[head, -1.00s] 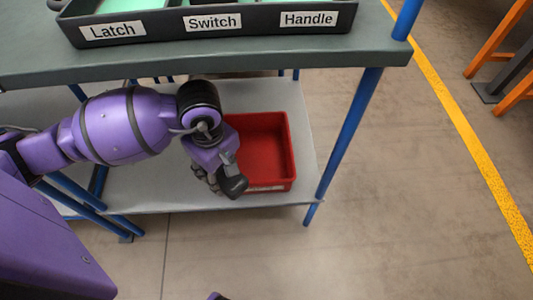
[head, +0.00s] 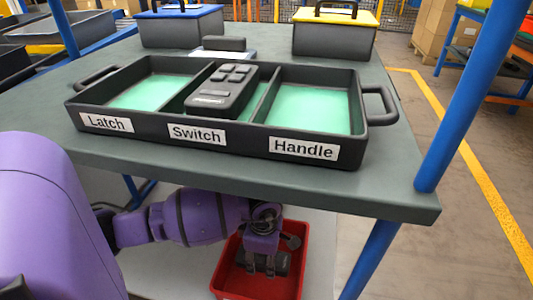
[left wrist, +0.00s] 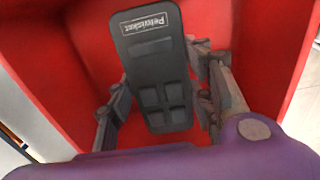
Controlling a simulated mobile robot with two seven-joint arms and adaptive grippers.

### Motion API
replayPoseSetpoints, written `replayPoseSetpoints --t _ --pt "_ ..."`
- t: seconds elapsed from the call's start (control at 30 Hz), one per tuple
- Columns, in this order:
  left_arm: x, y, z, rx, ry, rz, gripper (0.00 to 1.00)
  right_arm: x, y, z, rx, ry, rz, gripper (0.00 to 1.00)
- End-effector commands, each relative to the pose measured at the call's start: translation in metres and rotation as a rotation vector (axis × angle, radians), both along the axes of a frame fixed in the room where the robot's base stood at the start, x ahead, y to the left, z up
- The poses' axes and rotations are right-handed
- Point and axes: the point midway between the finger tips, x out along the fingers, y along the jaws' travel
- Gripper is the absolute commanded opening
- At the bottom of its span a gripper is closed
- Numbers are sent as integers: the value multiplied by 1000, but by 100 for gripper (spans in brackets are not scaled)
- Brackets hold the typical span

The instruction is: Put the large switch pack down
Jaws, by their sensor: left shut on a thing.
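My left gripper (head: 262,268) is low inside the red bin (head: 227,275) on the lower shelf. It is shut on a dark switch pack (left wrist: 152,65) with a white label and several square buttons; in the left wrist view its fingers (left wrist: 160,95) lie along both sides of it. The red bin's wall (left wrist: 270,35) surrounds the pack there. Whether the pack touches the bin floor I cannot tell. Another dark switch pack (head: 222,90) with several buttons lies in the tray's Switch compartment, near the left divider. My right gripper is not in view.
A dark three-compartment tray (head: 220,138), labelled Latch, Switch and Handle, stands on the grey tabletop (head: 390,165) above the shelf. Blue-lidded (head: 180,28) and yellow-lidded boxes (head: 333,35) stand behind it. A blue post (head: 470,95) rises at the table's right.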

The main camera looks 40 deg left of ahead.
Motion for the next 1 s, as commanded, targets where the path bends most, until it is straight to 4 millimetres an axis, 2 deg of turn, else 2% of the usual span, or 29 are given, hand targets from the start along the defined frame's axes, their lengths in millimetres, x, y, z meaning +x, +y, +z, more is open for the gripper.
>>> replayPoseSetpoints --t 0.27,0.67,0.7,0.8,1.0 --pt "-1 0 -36 -1 3 0 18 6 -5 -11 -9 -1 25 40" --pt "0 0 -39 1 0 -2 18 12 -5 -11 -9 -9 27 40" --pt "0 0 -38 1 -1 -2 53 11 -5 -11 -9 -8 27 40" --pt "0 0 -38 1 -1 -2 66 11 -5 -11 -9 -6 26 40" --pt "0 0 -38 1 -1 -2 67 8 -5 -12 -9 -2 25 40"
